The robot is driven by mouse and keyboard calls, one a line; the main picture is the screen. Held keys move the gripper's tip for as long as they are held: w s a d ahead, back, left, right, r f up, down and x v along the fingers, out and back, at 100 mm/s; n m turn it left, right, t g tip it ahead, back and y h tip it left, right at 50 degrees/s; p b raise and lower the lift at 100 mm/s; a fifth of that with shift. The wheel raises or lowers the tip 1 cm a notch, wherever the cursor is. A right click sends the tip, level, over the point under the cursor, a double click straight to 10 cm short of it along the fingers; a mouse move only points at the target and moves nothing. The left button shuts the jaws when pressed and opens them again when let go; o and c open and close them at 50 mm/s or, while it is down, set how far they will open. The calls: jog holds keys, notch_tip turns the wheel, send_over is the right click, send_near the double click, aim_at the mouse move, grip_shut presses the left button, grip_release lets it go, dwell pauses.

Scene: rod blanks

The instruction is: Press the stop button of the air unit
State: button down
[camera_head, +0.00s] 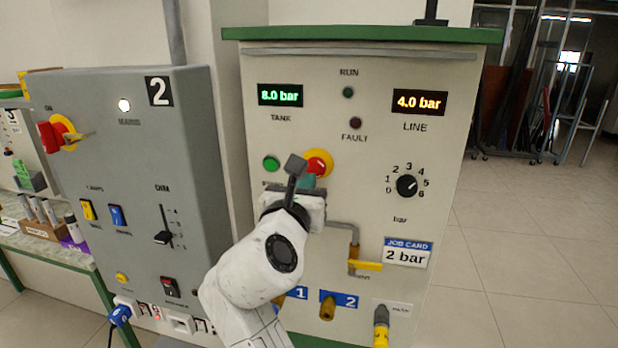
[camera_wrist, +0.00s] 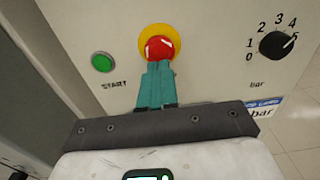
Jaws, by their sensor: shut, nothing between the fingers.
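The air unit (camera_head: 370,130) is a cream panel with a green top. Its stop button is a red mushroom button on a yellow ring (camera_head: 318,160); in the wrist view the red cap (camera_wrist: 158,46) is above my fingertips. My gripper (camera_head: 308,180) is shut and empty in front of the panel, just below the red button. In the wrist view its teal fingers (camera_wrist: 159,66) overlap the button's lower edge, and I cannot tell whether they touch it. The STOP label is not visible. The green START button (camera_head: 271,163) is left of it.
The displays read 8.0 bar for TANK (camera_head: 280,95) and 4.0 bar for LINE (camera_head: 419,102). The black pressure knob (camera_head: 407,186) is at the right, above a job card (camera_head: 407,253) reading 2 bar. Grey cabinet 2 (camera_head: 140,170) stands close on the left. A bent pipe (camera_head: 353,240) is below.

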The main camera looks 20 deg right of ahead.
jog(key=b+v, duration=0.2)
jog(key=v, duration=0.8)
jog(key=shift+a, duration=0.2)
jog(key=shift+s, duration=0.1)
